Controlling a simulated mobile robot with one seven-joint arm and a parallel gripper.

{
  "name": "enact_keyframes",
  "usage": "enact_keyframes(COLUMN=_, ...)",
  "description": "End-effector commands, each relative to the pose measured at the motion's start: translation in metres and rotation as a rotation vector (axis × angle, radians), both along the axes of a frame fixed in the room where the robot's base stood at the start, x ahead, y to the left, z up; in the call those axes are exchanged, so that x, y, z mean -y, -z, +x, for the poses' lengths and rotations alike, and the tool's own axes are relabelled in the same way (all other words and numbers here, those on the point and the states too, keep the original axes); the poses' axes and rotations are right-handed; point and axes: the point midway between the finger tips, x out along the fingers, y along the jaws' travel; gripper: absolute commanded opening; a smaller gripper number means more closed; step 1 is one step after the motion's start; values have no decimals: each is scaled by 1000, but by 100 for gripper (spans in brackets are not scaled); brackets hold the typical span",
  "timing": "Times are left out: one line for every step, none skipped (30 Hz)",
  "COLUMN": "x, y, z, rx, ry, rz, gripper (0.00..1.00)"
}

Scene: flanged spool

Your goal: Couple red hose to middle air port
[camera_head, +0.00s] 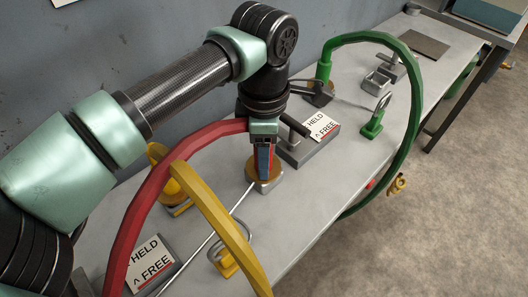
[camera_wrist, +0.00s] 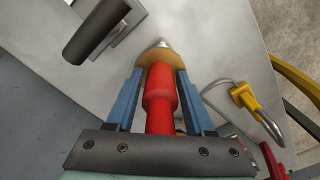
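The red hose (camera_head: 150,187) arches from the bench's front left up to my gripper (camera_head: 264,160). In the wrist view its red end (camera_wrist: 159,98) lies between my gripper's two blue fingers (camera_wrist: 160,75), which close on its sides. Just beyond the fingertips is a brass-coloured disc (camera_wrist: 158,60) with a silver cone tip (camera_wrist: 162,44) past it. In the head view the disc (camera_head: 257,178) shows above a small grey block (camera_head: 268,187), the middle one of the row. The fingers hide the joint, so I cannot tell whether the hose end is seated.
A yellow hose (camera_head: 215,207) arches in front at left, and a green hose (camera_head: 414,100) arches at right. A dark lever handle (camera_head: 294,126) stands close right of my gripper, beside a HELD/FREE plate (camera_head: 322,126). A thin pale rod (camera_head: 215,232) crosses the bench (camera_head: 318,200).

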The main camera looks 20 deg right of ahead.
Motion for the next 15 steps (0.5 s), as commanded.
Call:
enact_keyframes(x=0, y=0, z=0, rx=0, ry=0, rz=0, gripper=64)
enact_keyframes(x=0, y=0, z=0, rx=0, ry=0, rz=0, gripper=70)
enact_keyframes(x=0, y=0, z=0, rx=-1, ry=0, rz=0, gripper=76)
enact_keyframes(x=0, y=0, z=0, rx=-1, ry=0, rz=0, gripper=76)
enact_keyframes(x=0, y=0, z=0, rx=-1, ry=0, rz=0, gripper=76)
enact_keyframes(x=0, y=0, z=0, rx=-1, ry=0, rz=0, gripper=76)
enact_keyframes(x=0, y=0, z=0, rx=-1, ry=0, rz=0, gripper=76)
enact_keyframes(x=0, y=0, z=0, rx=-1, ry=0, rz=0, gripper=76)
enact_keyframes(x=0, y=1, z=0, rx=-1, ry=0, rz=0, gripper=76)
enact_keyframes(x=0, y=1, z=-1, rx=-3, ry=0, rz=1, gripper=76)
enact_keyframes(x=0, y=1, z=0, rx=-3, ry=0, rz=1, gripper=76)
enact_keyframes(x=0, y=0, z=0, rx=-2, ry=0, rz=2, gripper=76)
enact_keyframes(x=0, y=-1, z=0, rx=-1, ry=0, rz=2, gripper=76)
enact_keyframes(x=0, y=-3, z=0, rx=-1, ry=0, rz=2, gripper=76)
enact_keyframes(x=0, y=-7, z=0, rx=-1, ry=0, rz=3, gripper=76)
